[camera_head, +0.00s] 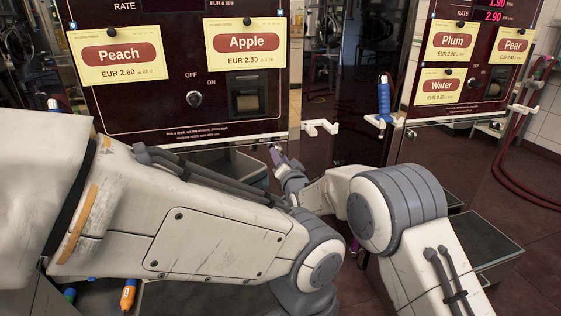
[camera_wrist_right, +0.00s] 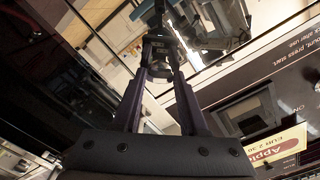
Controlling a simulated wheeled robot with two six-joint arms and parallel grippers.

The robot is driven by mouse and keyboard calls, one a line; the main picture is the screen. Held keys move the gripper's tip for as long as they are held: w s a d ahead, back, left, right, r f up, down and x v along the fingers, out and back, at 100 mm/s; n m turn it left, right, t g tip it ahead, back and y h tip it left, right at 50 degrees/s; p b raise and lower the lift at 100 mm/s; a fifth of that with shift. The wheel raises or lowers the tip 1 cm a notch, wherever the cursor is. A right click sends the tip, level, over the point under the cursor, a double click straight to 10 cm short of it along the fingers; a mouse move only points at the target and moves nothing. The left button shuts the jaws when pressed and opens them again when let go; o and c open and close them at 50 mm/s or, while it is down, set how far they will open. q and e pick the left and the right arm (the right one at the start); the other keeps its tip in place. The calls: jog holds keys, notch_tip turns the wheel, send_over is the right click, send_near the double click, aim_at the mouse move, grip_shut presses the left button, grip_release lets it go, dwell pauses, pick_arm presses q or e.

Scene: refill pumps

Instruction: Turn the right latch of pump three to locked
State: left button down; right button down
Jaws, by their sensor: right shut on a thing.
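The pump with the Peach and Apple cards has a dark front panel (camera_head: 150,100) with a pale frame. My right gripper (camera_head: 277,155) is at the lower right edge of this pump, below the panel, partly behind my arms. In the right wrist view its two purple-sided fingers (camera_wrist_right: 160,65) close on a small dark fitting (camera_wrist_right: 158,48), which looks like the latch. Its locked or unlocked position cannot be read. The Apple card (camera_wrist_right: 275,147) shows at the lower right there. My left arm crosses the front of the pump, and its gripper is not in view.
A second pump with Plum, Pear and Water cards (camera_head: 441,86) stands at the right. A blue nozzle (camera_head: 384,100) hangs on a white bracket between the pumps. A red hose (camera_head: 510,165) loops at the far right. An orange-bodied item (camera_head: 128,294) is low at the left.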

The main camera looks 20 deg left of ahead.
jog(key=shift+m+b, duration=1.5)
jog(key=shift+m, duration=3.4)
jog(key=shift+r, duration=0.1)
jog(key=shift+c, duration=2.2)
grip_release()
jog(key=shift+s, duration=0.1)
